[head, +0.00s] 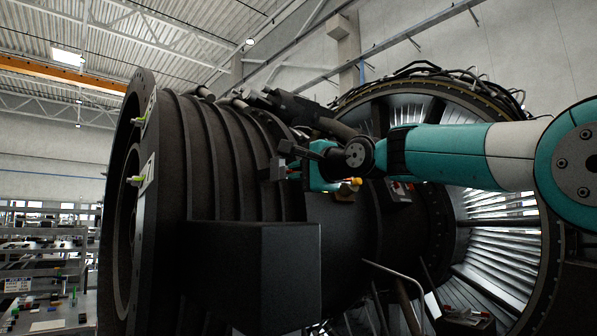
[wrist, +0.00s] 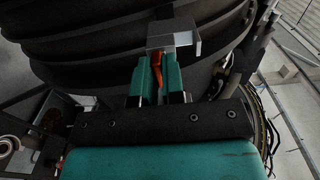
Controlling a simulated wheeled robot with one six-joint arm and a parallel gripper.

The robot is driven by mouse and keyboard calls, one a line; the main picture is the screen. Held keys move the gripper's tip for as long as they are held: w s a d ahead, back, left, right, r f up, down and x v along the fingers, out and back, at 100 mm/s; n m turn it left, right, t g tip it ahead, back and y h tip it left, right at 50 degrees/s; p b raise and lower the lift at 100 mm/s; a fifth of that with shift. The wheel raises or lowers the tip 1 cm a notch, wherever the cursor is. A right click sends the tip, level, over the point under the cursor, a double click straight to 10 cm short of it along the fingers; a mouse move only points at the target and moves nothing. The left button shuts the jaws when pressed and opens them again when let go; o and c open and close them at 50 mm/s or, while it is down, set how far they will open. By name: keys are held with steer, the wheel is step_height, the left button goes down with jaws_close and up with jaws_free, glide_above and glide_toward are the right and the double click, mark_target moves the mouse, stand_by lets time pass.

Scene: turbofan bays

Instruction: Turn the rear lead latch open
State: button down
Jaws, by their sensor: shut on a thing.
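The rear lead latch (wrist: 156,70) shows in the wrist view as a small orange-red lever, slightly tilted, below a grey bracket (wrist: 185,42) on the dark ribbed engine casing. My gripper (wrist: 156,72) has its two teal fingers on either side of the lever and is shut on it. The fingers hide part of the lever. In the head view my gripper (head: 292,162) is against the side of the casing, right of the ribs. The lever cannot be made out clearly there.
The dark engine casing (head: 225,160) fills the middle of the head view. A boxy dark block (head: 270,270) juts out below my gripper. Two yellow-green fittings (head: 138,181) sit on the left flange. The bladed fan ring (head: 505,260) stands behind my arm. Shelves (head: 40,240) are far left.

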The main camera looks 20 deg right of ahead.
stand_by(0.5)
steer(key=c, duration=1.2)
jaws_free()
steer(key=b+v, duration=0.7)
steer(key=v, duration=1)
steer(key=shift+s, duration=0.2)
